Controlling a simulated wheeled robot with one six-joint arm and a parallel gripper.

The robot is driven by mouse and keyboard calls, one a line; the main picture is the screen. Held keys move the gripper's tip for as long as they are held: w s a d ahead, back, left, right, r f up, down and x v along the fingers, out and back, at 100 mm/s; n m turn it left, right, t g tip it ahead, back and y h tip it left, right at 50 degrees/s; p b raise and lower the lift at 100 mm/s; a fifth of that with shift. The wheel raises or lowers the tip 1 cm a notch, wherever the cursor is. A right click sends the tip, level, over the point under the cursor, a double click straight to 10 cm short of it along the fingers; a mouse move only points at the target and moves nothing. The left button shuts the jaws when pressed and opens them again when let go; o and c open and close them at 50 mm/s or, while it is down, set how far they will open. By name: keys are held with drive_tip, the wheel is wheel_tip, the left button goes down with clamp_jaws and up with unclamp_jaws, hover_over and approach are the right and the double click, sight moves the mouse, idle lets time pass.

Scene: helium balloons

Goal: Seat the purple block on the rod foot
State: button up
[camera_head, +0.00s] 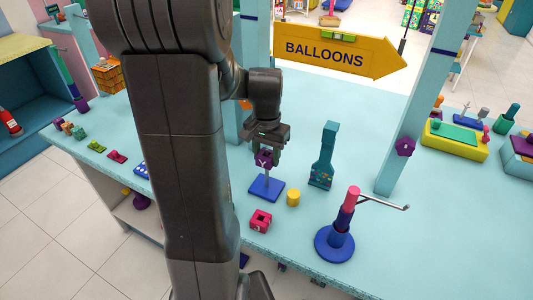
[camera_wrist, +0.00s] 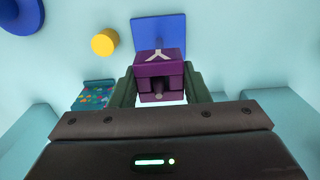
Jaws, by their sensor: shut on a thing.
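The purple block (camera_head: 264,158) is between the fingers of my gripper (camera_head: 266,150); in the wrist view the block (camera_wrist: 150,70) is clasped from both sides by the dark green fingers. The rod foot (camera_head: 262,190) is a blue square plate on the table with a thin pale upright rod; its plate also shows beyond the block in the wrist view (camera_wrist: 158,28). The block is above the plate, at the rod's upper end in the head view. A pale three-armed shape shows at the block's face in the wrist view. I cannot tell whether the rod is inside the block.
A yellow cylinder (camera_head: 293,198) and a pink block (camera_head: 260,220) stand close to the foot. A teal bottle-shaped piece (camera_head: 323,160) is to the right. A blue round stand (camera_head: 334,244) carries a pink-topped post with a side rod. Table space between stand and right-hand post is clear.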

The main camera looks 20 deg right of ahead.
drive_tip(key=shift+f+b, duration=1.3)
drive_tip(key=shift+f, duration=0.55)
drive_tip(key=shift+r, duration=0.1)
drive_tip(key=shift+r+p, duration=3.95)
drive_tip(key=shift+r, duration=0.85)
drive_tip(key=shift+s, duration=0.1)
drive_tip(key=shift+f, duration=0.2)
drive_tip(key=shift+f, duration=0.3)
drive_tip(key=shift+f+b, duration=1.9)
drive_tip(key=shift+f, duration=0.4)
